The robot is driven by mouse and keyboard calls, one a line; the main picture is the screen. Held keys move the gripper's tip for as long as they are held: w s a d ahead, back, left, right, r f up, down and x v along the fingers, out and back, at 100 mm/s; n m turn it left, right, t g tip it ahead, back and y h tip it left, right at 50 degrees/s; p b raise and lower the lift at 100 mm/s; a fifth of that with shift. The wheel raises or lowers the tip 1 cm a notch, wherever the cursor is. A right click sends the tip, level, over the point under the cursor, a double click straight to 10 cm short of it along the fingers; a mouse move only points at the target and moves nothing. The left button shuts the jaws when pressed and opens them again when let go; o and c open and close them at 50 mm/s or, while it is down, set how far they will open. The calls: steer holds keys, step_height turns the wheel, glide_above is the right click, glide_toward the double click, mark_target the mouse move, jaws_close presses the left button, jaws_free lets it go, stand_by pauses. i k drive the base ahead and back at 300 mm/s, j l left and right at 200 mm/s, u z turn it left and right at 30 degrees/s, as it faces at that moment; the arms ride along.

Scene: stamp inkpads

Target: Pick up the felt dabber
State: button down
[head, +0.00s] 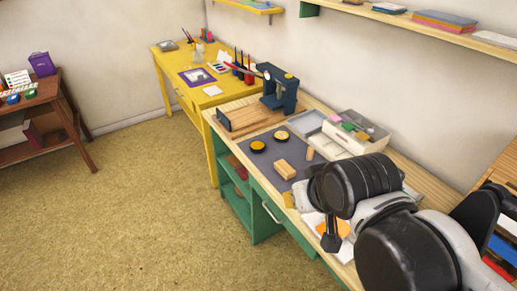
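On the dark grey mat (262,166) lie two round dark-rimmed pads with yellow tops, one nearer the left (257,146) and one farther back (281,135). A light wooden block (285,169) lies on the mat in front of them, and a smaller wooden piece (310,154) is to its right. I cannot tell for certain which of these is the felt dabber. My arm covers the right part of the bench. A dark part at its end, likely my gripper (331,241), hangs over the front of the bench; its fingers are too unclear to read.
White sheets with an orange patch (343,228) lie under my arm. A yellow desk (176,62) stands behind.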

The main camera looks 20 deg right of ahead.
mark_target(311, 150)
steer(key=i+j+z, duration=0.3)
steer(key=i+z, duration=0.15)
steer(key=i+j+z, duration=0.45)
steer(key=i+j, duration=0.1)
steer(key=i, duration=0.05)
